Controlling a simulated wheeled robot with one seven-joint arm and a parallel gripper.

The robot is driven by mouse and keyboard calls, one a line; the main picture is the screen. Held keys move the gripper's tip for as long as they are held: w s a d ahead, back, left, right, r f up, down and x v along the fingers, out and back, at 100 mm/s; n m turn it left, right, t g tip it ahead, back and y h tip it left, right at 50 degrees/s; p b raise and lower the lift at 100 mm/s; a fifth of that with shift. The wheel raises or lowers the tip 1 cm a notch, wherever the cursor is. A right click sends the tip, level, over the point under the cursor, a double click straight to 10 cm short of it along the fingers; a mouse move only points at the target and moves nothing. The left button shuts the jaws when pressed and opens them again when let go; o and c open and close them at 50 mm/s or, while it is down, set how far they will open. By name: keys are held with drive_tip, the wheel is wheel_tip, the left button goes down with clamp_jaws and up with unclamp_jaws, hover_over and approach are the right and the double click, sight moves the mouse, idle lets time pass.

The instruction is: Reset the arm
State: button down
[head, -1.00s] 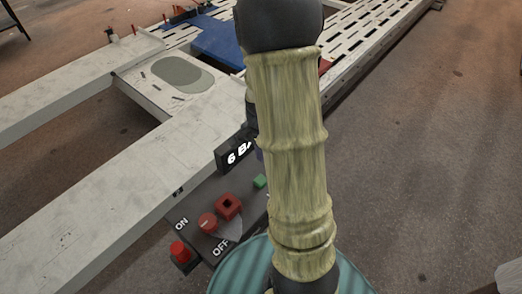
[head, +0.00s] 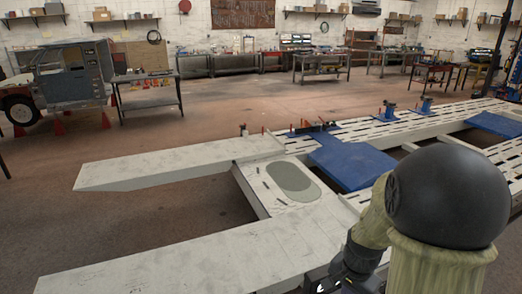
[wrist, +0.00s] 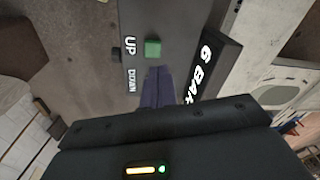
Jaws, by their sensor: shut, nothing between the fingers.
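My gripper (wrist: 157,80) shows in the wrist view with its narrow dark purple fingers together and empty. The fingers are over a dark control panel (wrist: 185,42), near a green square button (wrist: 153,48) and the words UP and DOWN. I cannot tell whether the fingertips touch the panel. A black sign (wrist: 212,68) reading "6 BA", its end cut off, stands to the right of the fingers. In the head view my arm fills the lower right, bent, and hides the panel and the fingers.
A white frame bench (head: 185,245) with long beams and blue plates (head: 350,160) lies close around my arm. Open brown floor (head: 190,135) lies beyond it. A vehicle cab (head: 72,78) and worktables (head: 148,95) stand farther back.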

drive_tip(key=s+a+r+n+t+b, duration=0.1)
drive_tip(key=s+a+r+n, duration=0.1)
drive_tip(key=s+a+n, duration=0.3)
drive_tip(key=a+n, duration=0.3)
drive_tip(key=n, duration=0.2)
drive_tip(key=shift+s+r+t, duration=0.2)
drive_tip(key=shift+s+t, duration=0.05)
drive_tip(key=shift+t, duration=0.05)
